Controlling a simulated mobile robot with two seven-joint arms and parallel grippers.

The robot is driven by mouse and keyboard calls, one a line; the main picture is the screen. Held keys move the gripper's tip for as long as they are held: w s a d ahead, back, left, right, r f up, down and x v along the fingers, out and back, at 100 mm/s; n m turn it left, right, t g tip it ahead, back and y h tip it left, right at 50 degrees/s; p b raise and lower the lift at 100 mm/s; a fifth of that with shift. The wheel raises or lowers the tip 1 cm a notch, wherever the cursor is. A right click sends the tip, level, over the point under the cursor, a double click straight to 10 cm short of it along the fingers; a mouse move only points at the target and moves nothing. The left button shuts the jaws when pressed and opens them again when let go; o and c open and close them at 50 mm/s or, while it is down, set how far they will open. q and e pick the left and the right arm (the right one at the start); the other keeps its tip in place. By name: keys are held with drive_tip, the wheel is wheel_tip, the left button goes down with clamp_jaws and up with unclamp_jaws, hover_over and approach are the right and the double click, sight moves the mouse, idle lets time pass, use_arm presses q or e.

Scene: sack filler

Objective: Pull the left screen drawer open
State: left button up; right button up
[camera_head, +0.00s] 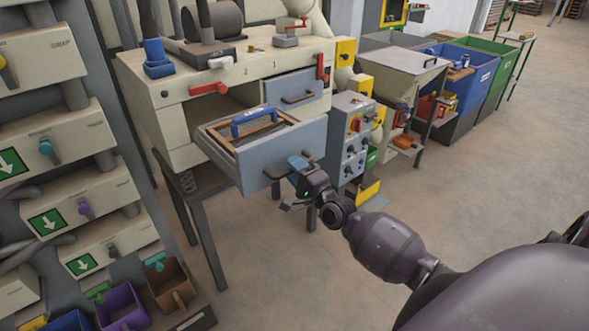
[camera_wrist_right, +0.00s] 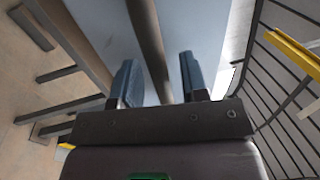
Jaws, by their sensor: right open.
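The left screen drawer (camera_head: 285,144) stands pulled out from the cream machine, its grey-blue front facing me. A wood-framed screen with a blue handle (camera_head: 258,121) lies in it. My right gripper (camera_head: 300,162) is at the dark bar handle (camera_head: 273,175) on the drawer front. In the right wrist view, the bar (camera_wrist_right: 150,45) runs between the two blue fingers (camera_wrist_right: 158,80), with gaps on both sides. The gripper is open around the bar, not clamped on it. My left gripper is out of view.
A second drawer (camera_head: 291,91) with a dark handle sits shut behind the open one. A grey control box (camera_head: 351,138) stands right of the drawer. Cream chutes with coloured knobs (camera_head: 60,150) are at the left. Blue (camera_head: 470,88) and green bins stand at the back right. Floor on the right is clear.

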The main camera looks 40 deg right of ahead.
drive_tip(key=b+v, duration=0.1)
drive_tip(key=v, duration=0.9)
drive_tip(key=shift+s, duration=0.25)
drive_tip(key=shift+f, duration=0.1)
drive_tip(key=s+a+f+n+g, duration=0.4)
drive_tip(key=s+a+f+n, duration=0.1)
drive_tip(key=s+f+n, duration=0.3)
drive_tip(key=s+a+f+n+g+h, duration=0.1)
drive_tip(key=s+a+f+n+g, duration=0.3)
drive_tip(key=s+a+f+n, duration=0.2)
wheel_tip(320, 180, down, 4)
drive_tip(key=s+n, duration=0.2)
drive_tip(key=n, duration=0.2)
drive_tip(key=shift+s+h, duration=0.25)
drive_tip(key=shift+h, duration=0.05)
